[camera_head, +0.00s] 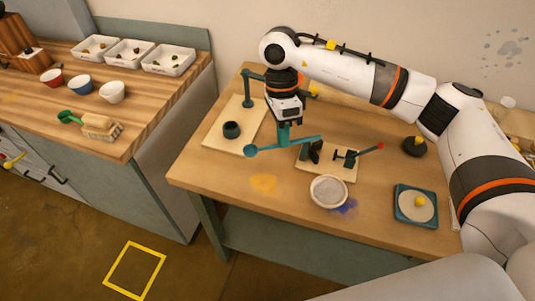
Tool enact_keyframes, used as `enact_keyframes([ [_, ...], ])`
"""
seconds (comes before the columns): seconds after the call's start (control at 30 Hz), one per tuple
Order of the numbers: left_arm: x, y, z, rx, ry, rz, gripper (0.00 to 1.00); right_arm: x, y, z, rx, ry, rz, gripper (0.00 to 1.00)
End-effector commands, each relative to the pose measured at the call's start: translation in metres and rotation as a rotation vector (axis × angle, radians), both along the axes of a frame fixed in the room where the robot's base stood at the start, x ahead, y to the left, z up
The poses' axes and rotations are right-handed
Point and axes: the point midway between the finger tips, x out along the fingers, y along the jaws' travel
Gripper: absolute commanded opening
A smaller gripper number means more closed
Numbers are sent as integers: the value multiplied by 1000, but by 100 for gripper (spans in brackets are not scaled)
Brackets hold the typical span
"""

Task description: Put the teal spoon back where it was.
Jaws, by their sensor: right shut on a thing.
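The teal spoon (297,142) hangs level above the wooden worktable (203,172). Its round bowl points left and its handle points right. My right gripper (284,124) points down and is shut on the spoon near its middle. A dark teal post with an arm (249,91) stands on a pale board (214,138) behind and left of the gripper. The gripper and wrist hide part of what lies behind them. My left gripper is not in view.
A dark cup (231,130) stands on the pale board. A clamp-like device with a red knob (345,159), a round sieve (328,191), a teal tray (415,206) and a dark weight (414,147) also stand on the table. Yellow pigment (264,184) marks a bare front-left area.

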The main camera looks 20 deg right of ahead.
Motion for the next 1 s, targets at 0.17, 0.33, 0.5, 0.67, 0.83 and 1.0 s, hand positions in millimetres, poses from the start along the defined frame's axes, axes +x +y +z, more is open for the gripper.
enact_keyframes([
  [0.17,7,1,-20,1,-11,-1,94,36,2,-12,3,5,-641,0],
  [0.33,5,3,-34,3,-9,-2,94,65,-2,-21,3,3,-1226,0],
  [0.5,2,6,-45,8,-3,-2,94,86,-8,-31,3,0,-1717,0],
  [0.67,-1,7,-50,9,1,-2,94,98,-14,-39,2,-4,-2013,0],
  [0.83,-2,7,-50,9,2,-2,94,102,-16,-48,-2,-4,-2140,0],
  [1.0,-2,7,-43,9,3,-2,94,101,-16,-78,-5,-1,-2151,0],
])
